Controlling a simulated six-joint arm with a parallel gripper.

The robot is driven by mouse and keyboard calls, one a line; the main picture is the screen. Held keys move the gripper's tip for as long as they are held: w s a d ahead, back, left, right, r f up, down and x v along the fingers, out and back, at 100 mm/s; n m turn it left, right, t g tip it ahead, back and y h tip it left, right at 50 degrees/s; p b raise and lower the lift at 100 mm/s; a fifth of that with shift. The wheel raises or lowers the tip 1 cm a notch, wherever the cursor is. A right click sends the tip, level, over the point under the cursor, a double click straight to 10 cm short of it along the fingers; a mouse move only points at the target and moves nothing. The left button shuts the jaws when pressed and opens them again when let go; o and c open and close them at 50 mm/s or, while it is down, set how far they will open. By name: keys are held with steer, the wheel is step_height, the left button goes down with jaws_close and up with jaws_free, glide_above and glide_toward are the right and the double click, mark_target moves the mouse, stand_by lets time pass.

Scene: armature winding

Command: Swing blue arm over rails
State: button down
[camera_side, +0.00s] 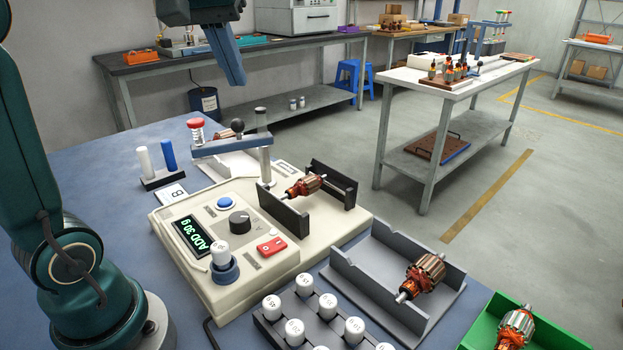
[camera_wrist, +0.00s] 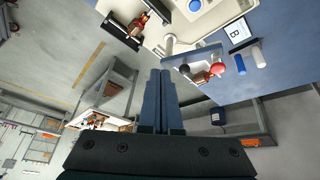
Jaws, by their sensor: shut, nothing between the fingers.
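The blue arm (camera_side: 222,147) is mounted on a grey post (camera_side: 264,145) at the back of the cream machine (camera_side: 165,220). It points left, away from the rails, and carries a black ball knob and a red-topped spool (camera_side: 196,132) at its outer end. The blue arm (camera_wrist: 185,60) also shows in the wrist view just beyond my fingertips. The two dark rails (camera_side: 285,214) hold a copper armature (camera_side: 303,187) between them. My gripper (camera_side: 236,82) is shut and empty, above and behind the blue arm and apart from it. The gripper (camera_wrist: 160,72) also shows in the wrist view.
A grey cradle (camera_side: 372,283) with another armature (camera_side: 424,277) and a rack of white weights (camera_side: 294,331) stand in front. A green tray (camera_side: 565,335) is at lower right. A white and a blue rod (camera_side: 169,155) stand left of the machine.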

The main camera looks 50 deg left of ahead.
steer(key=w+a+f+n+g, duration=0.1)
steer(key=a+f+n, duration=0.2)
steer(key=a, duration=0.5)
steer(key=w+a+f+n+g, duration=0.2)
steer(key=a+f+n, duration=0.1)
steer(key=a, duration=0.6)
steer(key=shift+w+a+f+y, duration=0.2)
steer(key=shift+a+f+y, duration=0.05)
steer(key=shift+y, duration=0.15)
steer(key=shift+f, duration=0.15)
step_height(320, 180, down, 9)
steer(key=shift+s+d, duration=0.15)
steer(key=shift+d, duration=0.2)
steer(key=shift+d, duration=0.1)
